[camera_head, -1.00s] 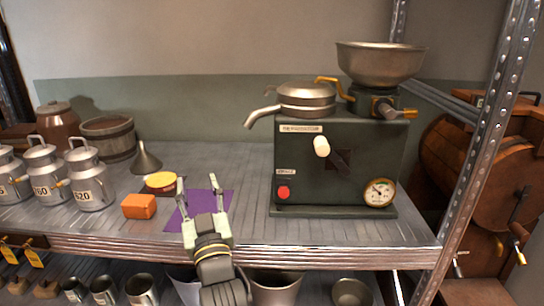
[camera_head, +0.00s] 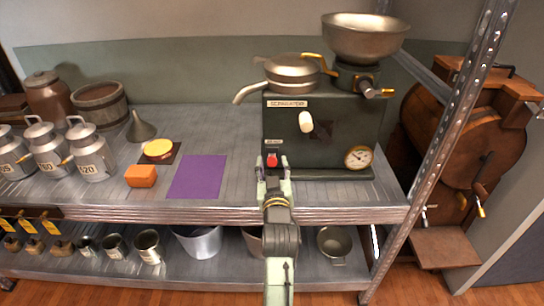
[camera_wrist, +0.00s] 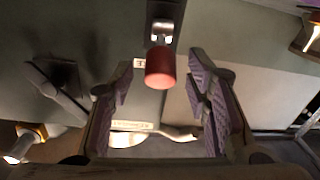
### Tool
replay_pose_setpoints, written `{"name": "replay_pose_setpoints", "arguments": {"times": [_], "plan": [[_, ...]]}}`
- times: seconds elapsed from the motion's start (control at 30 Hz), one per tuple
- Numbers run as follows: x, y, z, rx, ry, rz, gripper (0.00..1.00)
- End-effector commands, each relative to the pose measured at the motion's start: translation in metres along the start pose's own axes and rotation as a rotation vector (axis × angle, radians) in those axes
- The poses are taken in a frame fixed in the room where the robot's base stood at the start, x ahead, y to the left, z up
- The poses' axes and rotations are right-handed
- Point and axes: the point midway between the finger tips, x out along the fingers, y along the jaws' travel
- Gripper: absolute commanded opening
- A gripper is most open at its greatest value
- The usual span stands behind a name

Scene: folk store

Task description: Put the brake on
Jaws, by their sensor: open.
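The dark green machine (camera_head: 345,125) stands on the right of the shelf, with a white handle (camera_head: 306,122) and a small red knob (camera_head: 272,160) on its front. I cannot read which part is marked as the brake. My gripper (camera_head: 273,168) is open and empty, its fingertips just in front of the red knob. In the wrist view the machine appears turned upside down. There the red knob (camera_wrist: 160,68) lies ahead, roughly centred between the open fingers (camera_wrist: 164,80). Contact with the knob cannot be told.
A metal bowl (camera_head: 364,40) and a lidded pan with a spout (camera_head: 290,72) top the machine; a gauge (camera_head: 358,157) is at its lower right. A purple mat (camera_head: 198,178) and an orange block (camera_head: 141,176) lie left. A metal post (camera_head: 440,150) rises on the right.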

Motion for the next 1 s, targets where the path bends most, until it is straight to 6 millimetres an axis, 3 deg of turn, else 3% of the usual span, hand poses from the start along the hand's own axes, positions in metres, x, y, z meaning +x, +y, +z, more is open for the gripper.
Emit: {"name": "replay_pose_setpoints", "arguments": {"times": [0.2, 0.53, 1.0], "plan": [[0.021, 0.0, -0.001, 0.0, 0.001, -0.001, 0.44], [0.024, -0.001, 0.0, 0.0, 0.001, -0.001, 0.43], [0.024, -0.001, 0.0, 0.0, 0.001, -0.001, 0.12]]}}
